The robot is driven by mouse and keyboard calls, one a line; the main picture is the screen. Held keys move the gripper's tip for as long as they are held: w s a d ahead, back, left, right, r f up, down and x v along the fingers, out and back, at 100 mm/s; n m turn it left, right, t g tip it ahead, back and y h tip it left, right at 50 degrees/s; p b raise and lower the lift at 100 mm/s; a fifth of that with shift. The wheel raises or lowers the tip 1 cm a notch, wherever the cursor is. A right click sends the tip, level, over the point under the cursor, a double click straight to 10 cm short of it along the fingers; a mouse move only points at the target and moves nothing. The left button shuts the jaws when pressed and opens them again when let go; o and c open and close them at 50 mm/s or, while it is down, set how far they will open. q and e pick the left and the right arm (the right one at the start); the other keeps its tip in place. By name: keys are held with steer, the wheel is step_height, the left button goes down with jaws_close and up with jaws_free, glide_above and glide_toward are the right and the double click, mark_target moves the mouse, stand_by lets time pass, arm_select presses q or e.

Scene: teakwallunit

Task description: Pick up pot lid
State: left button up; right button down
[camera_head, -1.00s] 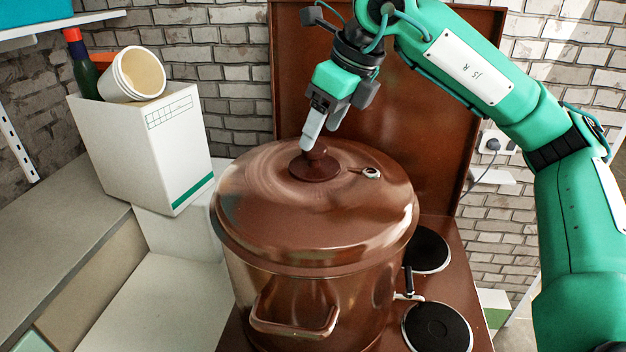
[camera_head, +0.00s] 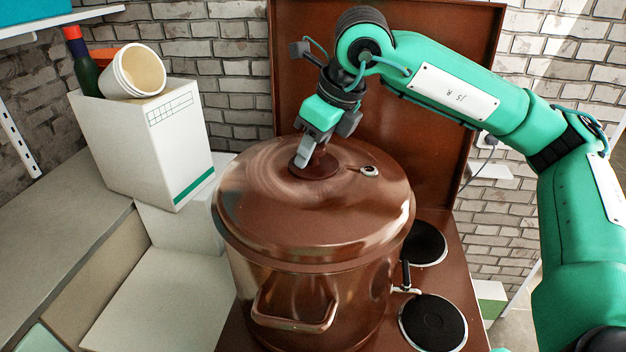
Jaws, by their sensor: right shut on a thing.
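A brown, shiny pot lid (camera_head: 290,211) sits on a large brown pot (camera_head: 345,297) on the stove. The lid has a round knob at its top centre and a small metal fitting to the right of it. My right gripper (camera_head: 307,158) points down from above and is shut on the knob, whose upper part is mostly hidden behind the fingers. The lid looks level, and I see no clear gap between it and the pot rim. My left gripper is not in view.
Black burners (camera_head: 433,322) lie right of the pot, and a brown upright panel (camera_head: 440,150) stands behind it. A shelf (camera_head: 60,30) juts in at upper left.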

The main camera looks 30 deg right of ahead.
steer(key=shift+r, duration=0.1)
stand_by(0.3)
step_height(320, 180, up, 20)
steer(key=b, duration=0.2)
stand_by(0.3)
steer(key=shift+r, duration=0.1)
step_height(320, 180, up, 4)
steer(key=p, duration=0.4)
stand_by(0.4)
steer(key=shift+f, duration=0.3)
